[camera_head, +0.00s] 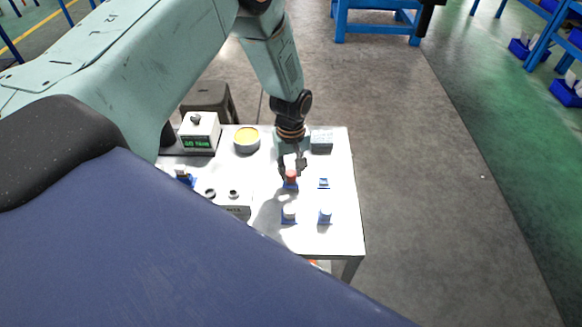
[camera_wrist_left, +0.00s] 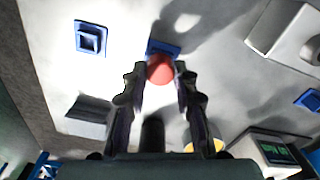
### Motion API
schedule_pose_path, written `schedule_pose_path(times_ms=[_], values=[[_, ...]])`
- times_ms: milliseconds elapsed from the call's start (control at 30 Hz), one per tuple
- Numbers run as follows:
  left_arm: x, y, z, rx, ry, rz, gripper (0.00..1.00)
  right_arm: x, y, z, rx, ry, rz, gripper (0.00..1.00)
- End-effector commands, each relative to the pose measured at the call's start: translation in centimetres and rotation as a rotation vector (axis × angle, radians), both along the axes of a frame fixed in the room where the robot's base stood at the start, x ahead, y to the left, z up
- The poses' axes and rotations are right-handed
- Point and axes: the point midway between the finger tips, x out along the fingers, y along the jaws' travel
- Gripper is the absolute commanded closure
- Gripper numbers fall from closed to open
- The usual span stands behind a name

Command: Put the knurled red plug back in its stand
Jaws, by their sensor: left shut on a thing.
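The red plug (camera_head: 291,175) is between the fingers of my left gripper (camera_head: 291,168), which is shut on it. In the wrist view the red plug (camera_wrist_left: 160,70) shows as a rounded red top between the fingertips of the left gripper (camera_wrist_left: 157,72). A blue stand (camera_wrist_left: 160,46) lies directly behind the plug in that view. In the head view a blue stand (camera_head: 290,187) shows just below the plug. I cannot tell whether the plug is seated in it or just above it. The knurling is too small to see. My right gripper is not in view.
On the white table (camera_head: 345,235) are an empty-looking blue stand (camera_head: 323,184), two blue stands with pale tops (camera_head: 289,215) (camera_head: 325,216), a yellow-topped round tin (camera_head: 246,141), a grey block (camera_head: 321,141) and a box with a green display (camera_head: 199,134). The table's right strip is clear.

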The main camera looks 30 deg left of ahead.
Motion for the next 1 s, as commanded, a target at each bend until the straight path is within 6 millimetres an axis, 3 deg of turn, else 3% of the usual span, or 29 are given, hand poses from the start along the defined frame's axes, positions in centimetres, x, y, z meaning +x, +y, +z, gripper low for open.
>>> schedule_pose_path(times_ms=[33,67,333,800,1000], values=[[0.0,0.0,-0.3,0.0,0.0,0.0,1.0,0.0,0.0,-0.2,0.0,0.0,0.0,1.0],[0.0,0.0,-0.2,0.0,0.0,0.0,0.69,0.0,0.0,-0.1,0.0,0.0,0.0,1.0],[0.0,0.0,-0.1,0.0,0.0,0.0,0.46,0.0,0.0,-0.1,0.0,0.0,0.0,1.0],[0.0,0.0,-0.1,0.0,0.0,0.0,0.45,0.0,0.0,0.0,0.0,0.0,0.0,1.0],[0.0,0.0,1.0,0.0,0.0,0.0,0.45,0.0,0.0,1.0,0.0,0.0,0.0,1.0]])
